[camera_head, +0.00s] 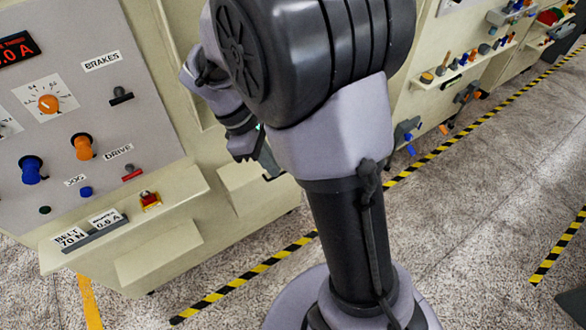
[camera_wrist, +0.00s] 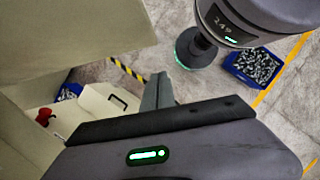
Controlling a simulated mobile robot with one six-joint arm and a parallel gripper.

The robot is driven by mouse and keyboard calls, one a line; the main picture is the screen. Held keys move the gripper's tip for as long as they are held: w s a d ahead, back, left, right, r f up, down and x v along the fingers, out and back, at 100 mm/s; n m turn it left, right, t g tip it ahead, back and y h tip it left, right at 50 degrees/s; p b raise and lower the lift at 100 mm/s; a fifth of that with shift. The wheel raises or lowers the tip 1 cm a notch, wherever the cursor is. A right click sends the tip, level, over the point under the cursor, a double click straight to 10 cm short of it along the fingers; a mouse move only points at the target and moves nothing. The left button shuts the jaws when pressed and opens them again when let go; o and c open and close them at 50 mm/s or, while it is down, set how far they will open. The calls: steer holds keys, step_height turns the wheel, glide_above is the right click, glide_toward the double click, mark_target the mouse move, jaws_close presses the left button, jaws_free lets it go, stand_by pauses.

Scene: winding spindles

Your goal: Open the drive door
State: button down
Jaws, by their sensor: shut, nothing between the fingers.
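My gripper (camera_head: 270,172) is beside the cream machine front, partly hidden by my arm in the head view. Its fingers are together and empty in the wrist view (camera_wrist: 160,92). A cream panel with a black handle (camera_wrist: 118,102) lies left of the fingers, apart from them. I cannot tell for sure whether it is the drive door, or how far it stands open. A larger cream panel (camera_wrist: 75,35) fills the upper left of the wrist view. In the head view, the DRIVE label (camera_head: 118,152) is on the grey control panel (camera_head: 90,110).
A cream ledge (camera_head: 180,190) juts out below the control panel. A red part (camera_wrist: 44,116) shows among cream surfaces. A blue crate of small parts (camera_wrist: 252,68) stands on the floor. Shelves with tools (camera_head: 465,65) are at the back right. Open speckled floor lies to the right.

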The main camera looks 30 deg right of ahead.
steer(key=s+d+f, duration=0.3)
steer(key=d, duration=0.1)
steer(key=shift+s, duration=0.2)
steer(key=shift+s+d, duration=0.1)
